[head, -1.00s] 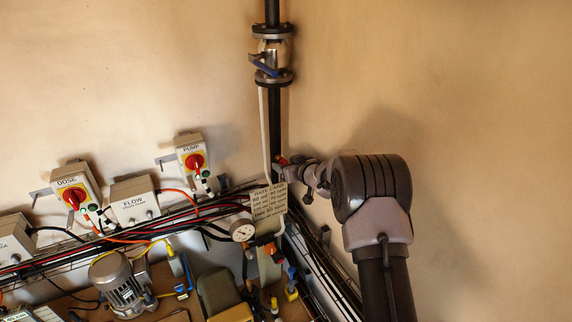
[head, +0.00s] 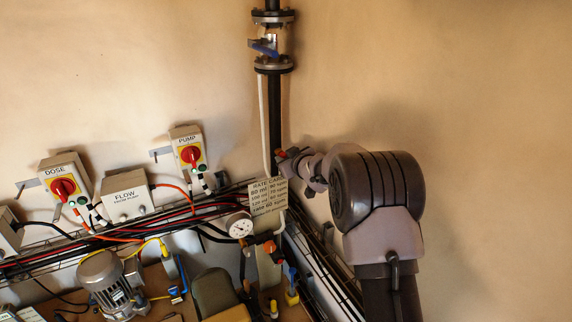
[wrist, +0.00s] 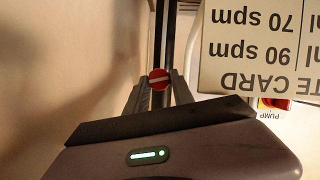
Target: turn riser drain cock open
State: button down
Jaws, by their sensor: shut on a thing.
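The riser drain cock shows in the wrist view as a red round knob (wrist: 159,79) with a white bar across its face, tilted slightly from level. It sits in front of the dark riser pipe. My gripper (wrist: 159,91) is shut on this knob, with one finger on each side. In the head view, my gripper (head: 283,155) is at the lower part of the riser (head: 275,115), just above the rate card. Only a small orange-red bit of the cock (head: 280,153) shows there; the fingers and wrist hide most of it.
A rate card (head: 268,196) hangs just below my gripper. A flanged valve with a blue lever (head: 264,48) is higher on the riser. PUMP (head: 187,150), FLOW (head: 127,196) and DOSE (head: 64,182) boxes are to the left. The right wall is bare.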

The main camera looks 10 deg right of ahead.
jog(key=c, duration=1.1)
grip_release()
jog(key=b+v, duration=0.1)
jog(key=v, duration=1.6)
jog(key=shift+s+b, duration=0.2)
jog(key=shift+b, duration=0.1)
jog(key=shift+r, duration=0.2)
